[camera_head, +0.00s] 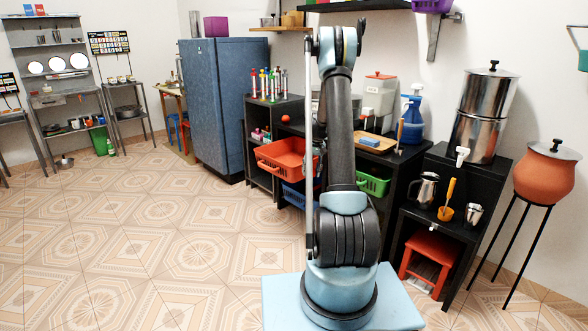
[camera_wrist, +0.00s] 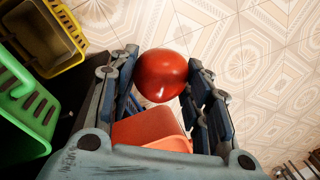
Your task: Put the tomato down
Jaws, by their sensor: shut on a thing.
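The tomato (camera_wrist: 161,75) is a glossy red ball held between the two fingers of my gripper (camera_wrist: 162,78) in the wrist view. The fingers are shut on its sides, and part of an orange-red basket (camera_wrist: 150,130) shows below it between the fingers. In the head view a small red ball (camera_head: 286,118), which looks like the tomato, shows just above the orange basket (camera_head: 282,156), left of my arm. My arm hides most of the gripper there, so the exact gap to the basket or counter is unclear.
A black shelf unit (camera_head: 272,110) with colourful bottles stands behind the basket. A green basket (camera_head: 374,182) and a wooden tray (camera_head: 378,142) lie to the right. In the wrist view, green (camera_wrist: 28,105) and yellow (camera_wrist: 48,35) baskets are at left. The tiled floor (camera_head: 130,230) is open.

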